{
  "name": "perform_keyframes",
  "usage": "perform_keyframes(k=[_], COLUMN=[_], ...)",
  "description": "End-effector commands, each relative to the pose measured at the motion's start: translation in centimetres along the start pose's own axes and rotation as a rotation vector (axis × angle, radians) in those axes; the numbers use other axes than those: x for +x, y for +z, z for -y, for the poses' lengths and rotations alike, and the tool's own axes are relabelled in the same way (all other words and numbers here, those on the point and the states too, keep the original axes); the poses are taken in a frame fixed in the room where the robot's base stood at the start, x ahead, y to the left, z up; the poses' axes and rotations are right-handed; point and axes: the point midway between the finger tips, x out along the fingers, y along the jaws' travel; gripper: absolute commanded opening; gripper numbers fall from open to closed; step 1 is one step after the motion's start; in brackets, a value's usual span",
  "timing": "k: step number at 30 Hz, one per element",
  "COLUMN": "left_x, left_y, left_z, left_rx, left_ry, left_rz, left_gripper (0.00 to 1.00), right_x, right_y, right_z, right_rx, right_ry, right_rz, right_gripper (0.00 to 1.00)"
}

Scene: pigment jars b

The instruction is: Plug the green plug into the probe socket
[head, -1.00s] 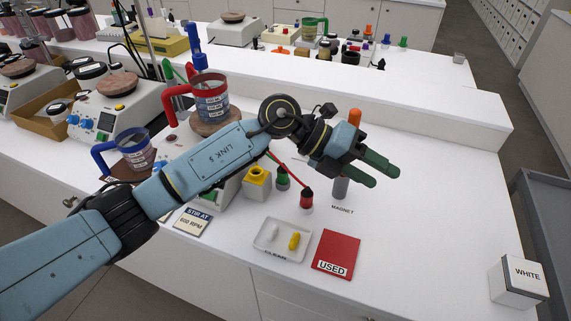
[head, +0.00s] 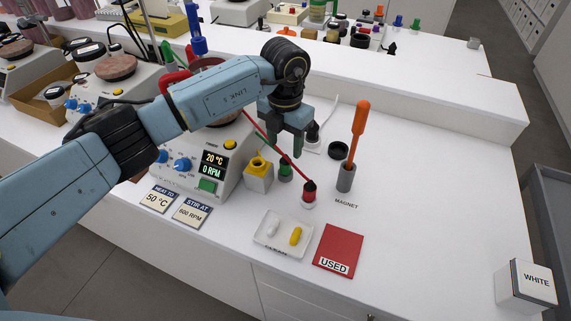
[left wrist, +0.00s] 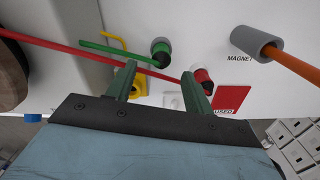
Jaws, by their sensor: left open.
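The green plug (head: 285,171) stands upright on a small pale base in front of the hotplate stirrer. In the left wrist view it shows as a dark-topped green piece (left wrist: 161,52) beside the end of a green lead (left wrist: 112,48). My left gripper (head: 286,148) is open and empty, with its fingers pointing down just above and behind the green plug. In the left wrist view the open fingers (left wrist: 160,83) appear either side of the area below the plug. I cannot make out which part is the probe socket. My right gripper is not in view.
A red plug (head: 309,190) with a red lead stands right of the green one, and a yellow block (head: 258,174) left. The stirrer (head: 190,170), magnet holder (head: 346,178) with orange rod, white tray (head: 262,238) and red USED mat (head: 345,240) are nearby.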

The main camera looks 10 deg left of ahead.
Motion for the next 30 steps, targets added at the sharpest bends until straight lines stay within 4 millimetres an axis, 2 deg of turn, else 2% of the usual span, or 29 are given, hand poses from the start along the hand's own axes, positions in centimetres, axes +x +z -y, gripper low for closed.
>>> perform_keyframes(k=[7,15,22,23,30], left_x=[1.5,5.4,5.8,5.8,5.7], left_y=[-0.1,-0.2,-0.1,-0.1,-0.1], left_z=[0.1,0.3,0.2,0.2,0.2], left_rx=[0.001,0.0,0.001,0.001,0.001], left_ry=[-0.001,-0.002,-0.001,-0.001,-0.001], left_rz=[-0.002,-0.002,0.001,0.001,0.001], left_gripper=[0.52,0.52,0.52,0.51,0.19], right_x=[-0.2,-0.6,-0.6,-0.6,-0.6], right_y=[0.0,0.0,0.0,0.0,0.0], right_z=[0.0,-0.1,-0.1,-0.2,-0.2], right_rx=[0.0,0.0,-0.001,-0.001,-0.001], right_ry=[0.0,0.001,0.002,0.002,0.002], right_rz=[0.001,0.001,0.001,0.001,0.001], right_gripper=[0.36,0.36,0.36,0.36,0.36])
